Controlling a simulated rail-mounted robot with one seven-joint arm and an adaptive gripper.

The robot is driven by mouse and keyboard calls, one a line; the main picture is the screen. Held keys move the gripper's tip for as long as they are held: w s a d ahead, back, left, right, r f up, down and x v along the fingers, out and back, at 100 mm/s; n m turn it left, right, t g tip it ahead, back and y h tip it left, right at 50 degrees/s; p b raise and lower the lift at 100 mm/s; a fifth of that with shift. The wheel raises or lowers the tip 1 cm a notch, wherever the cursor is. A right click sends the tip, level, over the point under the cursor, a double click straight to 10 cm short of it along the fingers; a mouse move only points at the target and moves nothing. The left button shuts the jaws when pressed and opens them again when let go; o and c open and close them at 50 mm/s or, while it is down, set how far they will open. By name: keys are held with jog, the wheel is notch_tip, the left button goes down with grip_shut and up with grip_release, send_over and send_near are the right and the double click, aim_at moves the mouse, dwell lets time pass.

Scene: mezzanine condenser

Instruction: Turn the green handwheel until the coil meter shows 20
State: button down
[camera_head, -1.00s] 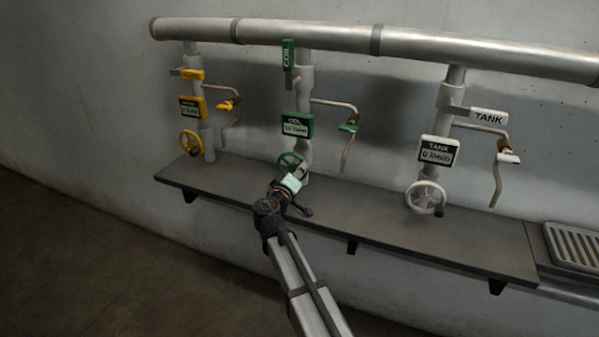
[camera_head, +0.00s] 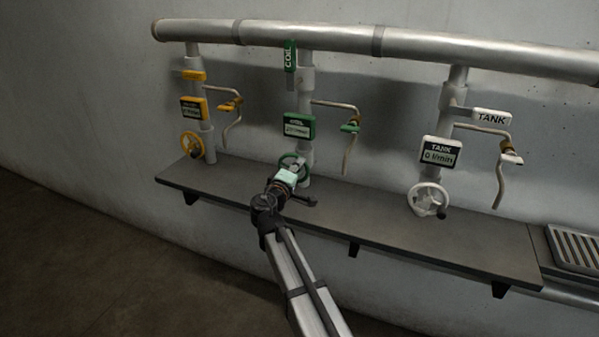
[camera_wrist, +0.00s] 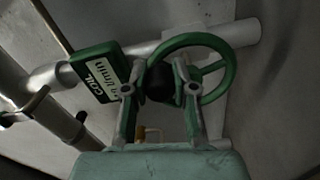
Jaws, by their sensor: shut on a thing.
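The green handwheel (camera_head: 291,160) is on the middle pipe, low above the shelf. In the wrist view the handwheel (camera_wrist: 229,62) fills the upper middle, with a dark knob (camera_wrist: 158,84) on its rim. My gripper (camera_wrist: 159,82) is shut on that knob, one finger on each side. In the head view my gripper (camera_head: 290,172) reaches the wheel from the front and hides its lower part. The green coil meter (camera_head: 298,127) is above the wheel; its number is too blurred to read surely. It also shows tilted in the wrist view (camera_wrist: 98,70), partly hidden by a finger.
A yellow handwheel (camera_head: 192,145) with a yellow meter (camera_head: 192,108) is on the left pipe. A white handwheel (camera_head: 428,199) and a tank meter reading 0 l/min (camera_head: 440,152) are on the right. The dark shelf (camera_head: 400,226) runs below, mostly clear. A grated tray (camera_head: 574,247) is at far right.

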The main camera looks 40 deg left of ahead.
jog(key=shift+s+a+r+n, duration=0.1)
jog(key=shift+a+r+n, duration=0.1)
jog(key=shift+n, duration=0.45)
jog(key=shift+a+r+n, duration=0.15)
jog(key=shift+a+n, duration=0.05)
jog(key=shift+n, duration=0.45)
jog(key=c, duration=0.9)
grip_release()
jog(key=v, duration=1.2)
jog(key=shift+d, duration=0.1)
